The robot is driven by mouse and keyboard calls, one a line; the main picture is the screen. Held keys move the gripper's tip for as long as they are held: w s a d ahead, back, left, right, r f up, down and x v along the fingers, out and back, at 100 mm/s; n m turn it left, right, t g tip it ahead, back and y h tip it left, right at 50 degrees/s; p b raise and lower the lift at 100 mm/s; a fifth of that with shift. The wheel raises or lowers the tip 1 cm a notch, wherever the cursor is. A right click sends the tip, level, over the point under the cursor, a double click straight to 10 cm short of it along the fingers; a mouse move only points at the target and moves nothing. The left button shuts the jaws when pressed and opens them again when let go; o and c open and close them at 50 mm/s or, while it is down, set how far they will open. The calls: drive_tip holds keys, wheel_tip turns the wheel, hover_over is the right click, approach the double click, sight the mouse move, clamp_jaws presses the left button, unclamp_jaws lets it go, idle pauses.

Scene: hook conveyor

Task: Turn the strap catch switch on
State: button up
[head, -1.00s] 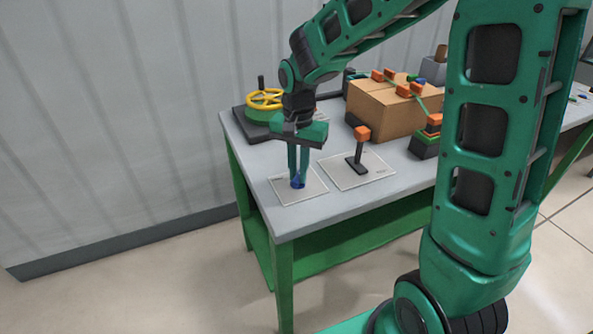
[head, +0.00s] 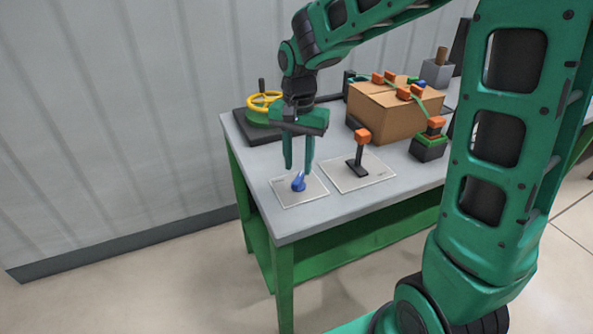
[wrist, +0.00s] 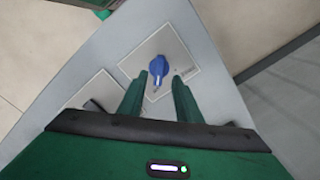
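A blue rotary knob (head: 299,182) stands on a pale square plate (head: 287,197) near the table's left front corner. It is likely the strap catch switch, but the plate's lettering is too small to read. In the wrist view the knob (wrist: 157,68) lies slightly beyond my fingertips, its long side slanting a little. My gripper (head: 299,171) is open, pointing down just above the knob, with a finger to each side and nothing between them. It also shows open in the wrist view (wrist: 160,82).
An orange-topped lever (head: 361,137) on a second plate (head: 376,178) stands just right of the knob. A yellow handwheel (head: 264,103) is behind on the left. A strapped cardboard box (head: 385,115) and a black block with orange and green parts (head: 430,148) stand farther right.

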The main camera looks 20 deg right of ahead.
sight(298, 177)
wheel_tip(298, 177, up, 7)
idle(0.3)
idle(0.4)
drive_tip(key=s+d, duration=1.2)
drive_tip(key=d, duration=0.1)
drive_tip(key=s+d+f+n, duration=0.1)
drive_tip(key=s+d+f, duration=0.1)
drive_tip(key=s, duration=0.5)
drive_tip(key=s+d+f+n, duration=0.1)
drive_tip(key=s+d+f, duration=0.1)
drive_tip(key=s, duration=0.6)
drive_tip(key=shift+d+f, duration=0.3)
drive_tip(key=shift+d, duration=0.15)
drive_tip(key=shift+w+f, duration=0.25)
drive_tip(key=shift+w, duration=0.4)
